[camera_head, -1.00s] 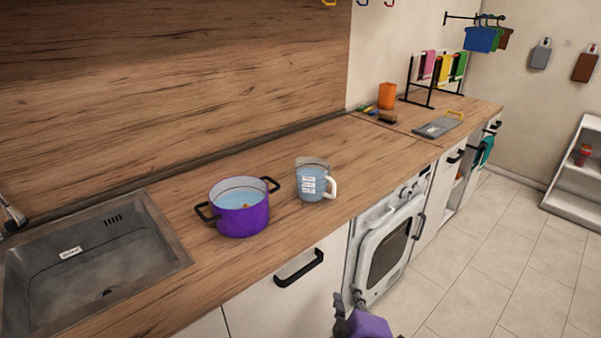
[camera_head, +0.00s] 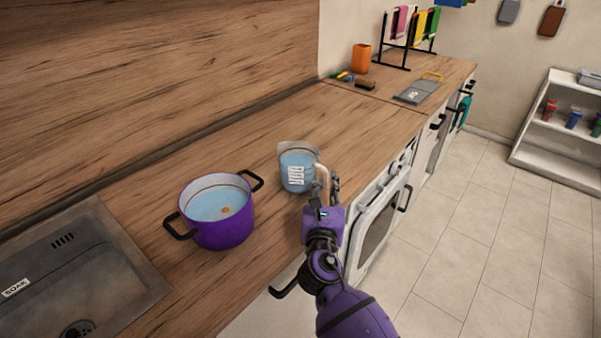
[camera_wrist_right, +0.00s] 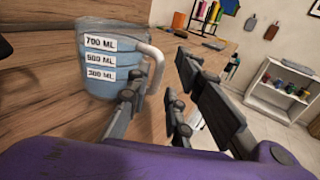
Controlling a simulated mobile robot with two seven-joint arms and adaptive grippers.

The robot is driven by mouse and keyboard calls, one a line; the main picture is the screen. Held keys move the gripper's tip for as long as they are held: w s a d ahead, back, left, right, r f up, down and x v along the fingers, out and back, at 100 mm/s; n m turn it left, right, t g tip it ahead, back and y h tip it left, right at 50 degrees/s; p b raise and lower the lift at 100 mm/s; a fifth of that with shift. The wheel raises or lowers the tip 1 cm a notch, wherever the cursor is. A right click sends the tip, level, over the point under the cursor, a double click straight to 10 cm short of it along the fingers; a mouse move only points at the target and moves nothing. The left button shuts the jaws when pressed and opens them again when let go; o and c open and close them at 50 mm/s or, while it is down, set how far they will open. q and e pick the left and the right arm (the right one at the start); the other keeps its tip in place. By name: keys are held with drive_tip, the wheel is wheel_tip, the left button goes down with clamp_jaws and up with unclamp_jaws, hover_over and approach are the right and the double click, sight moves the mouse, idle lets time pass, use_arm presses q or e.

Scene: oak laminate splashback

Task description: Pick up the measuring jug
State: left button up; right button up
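The measuring jug (camera_head: 297,170) stands upright on the wooden counter, clear with bluish contents and a white handle on its right side. In the right wrist view the jug (camera_wrist_right: 108,62) shows labels reading 700, 500 and 300 ML. My right gripper (camera_head: 325,190) is at the jug's handle, at the counter's front edge. In the wrist view its dark fingers (camera_wrist_right: 160,112) are spread apart, one finger close to the jug and handle, the others to the right. Whether it touches the handle I cannot tell. My left gripper is not in view.
A purple pot (camera_head: 222,228) with black handles and blue contents stands left of the jug. A sink (camera_head: 70,270) lies further left. An orange cup (camera_head: 361,58) and a grey board (camera_head: 418,90) are at the far end. The counter behind the jug is clear.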

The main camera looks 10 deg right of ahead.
sight(326, 177)
drive_tip(key=x, duration=0.4)
drive_tip(key=shift+f, duration=0.25)
drive_tip(key=shift+w+d, duration=0.25)
drive_tip(key=shift+w, duration=0.3)
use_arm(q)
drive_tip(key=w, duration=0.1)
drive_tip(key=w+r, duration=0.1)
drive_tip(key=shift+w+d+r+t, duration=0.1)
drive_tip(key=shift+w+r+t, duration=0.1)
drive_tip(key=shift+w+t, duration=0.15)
use_arm(e)
drive_tip(key=c, duration=0.4)
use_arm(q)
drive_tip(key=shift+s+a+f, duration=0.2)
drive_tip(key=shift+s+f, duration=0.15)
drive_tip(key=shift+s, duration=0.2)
use_arm(e)
clamp_jaws()
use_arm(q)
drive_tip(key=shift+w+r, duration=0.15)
use_arm(e)
drive_tip(key=shift+r, duration=0.1)
